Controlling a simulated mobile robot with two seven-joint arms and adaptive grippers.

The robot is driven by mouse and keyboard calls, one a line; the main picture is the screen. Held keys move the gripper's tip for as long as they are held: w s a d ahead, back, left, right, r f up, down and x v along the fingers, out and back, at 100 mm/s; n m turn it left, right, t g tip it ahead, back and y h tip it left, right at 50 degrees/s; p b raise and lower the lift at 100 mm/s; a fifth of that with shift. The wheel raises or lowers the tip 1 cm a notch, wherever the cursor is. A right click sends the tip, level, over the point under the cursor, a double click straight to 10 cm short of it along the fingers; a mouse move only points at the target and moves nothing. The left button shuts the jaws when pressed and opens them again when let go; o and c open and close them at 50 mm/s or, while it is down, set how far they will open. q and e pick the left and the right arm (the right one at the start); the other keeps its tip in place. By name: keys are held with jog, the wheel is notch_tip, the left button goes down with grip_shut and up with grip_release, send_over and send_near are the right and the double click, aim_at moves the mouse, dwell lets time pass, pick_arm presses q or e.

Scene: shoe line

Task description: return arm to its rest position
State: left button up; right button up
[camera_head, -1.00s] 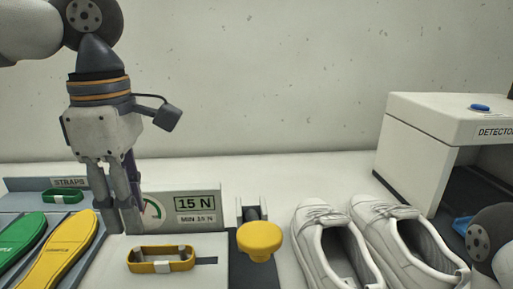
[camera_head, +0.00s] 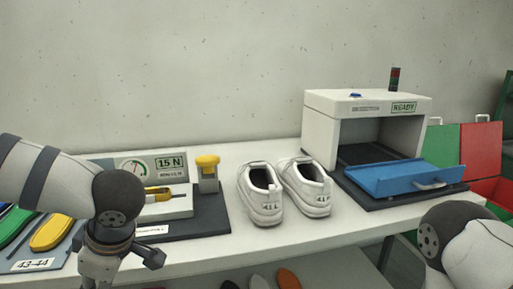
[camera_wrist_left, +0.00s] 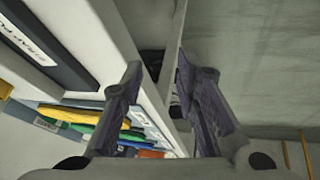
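My left arm comes in at the left of the head view, bent downward in front of the table (camera_head: 330,232). Its wrist shows at the lower left, but its fingers are cut off by the bottom edge. In the left wrist view, my left gripper (camera_wrist_left: 160,68) has its two fingers apart with nothing held between them. The table's edge and the floor show behind the fingers. Only a joint and a link of my right arm show at the lower right of the head view; its gripper is out of frame.
White shoes (camera_head: 262,204) stand mid-table. Right of them is a white detector box (camera_head: 320,133) marked READY, with a blue tray (camera_head: 400,180). A yellow-knobbed tester (camera_head: 207,162) and insoles (camera_head: 50,232) lie left. Green and red bins (camera_head: 481,150) stand far right.

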pick_arm(q)
jog(key=s+d+f+m+t+h, duration=0.1)
jog(key=s+f+m, duration=0.35)
jog(key=f, duration=0.55)
jog(key=s+d+f+m+t+h, duration=0.15)
jog(key=s+f+m, duration=0.35)
jog(key=f, duration=0.5)
jog(key=s+d+f+m+g+h, duration=0.1)
jog(key=s+f+m+g, duration=0.1)
jog(key=s, duration=0.8)
jog(key=s+f+m+g+h, duration=0.1)
jog(key=s+f+m+g, duration=0.2)
jog(key=s+m, duration=0.3)
jog(key=s+g, duration=0.1)
jog(key=s, duration=0.3)
jog(key=shift+d+f+h, duration=0.15)
jog(key=shift+d+h, duration=0.2)
jog(key=shift+d, duration=0.05)
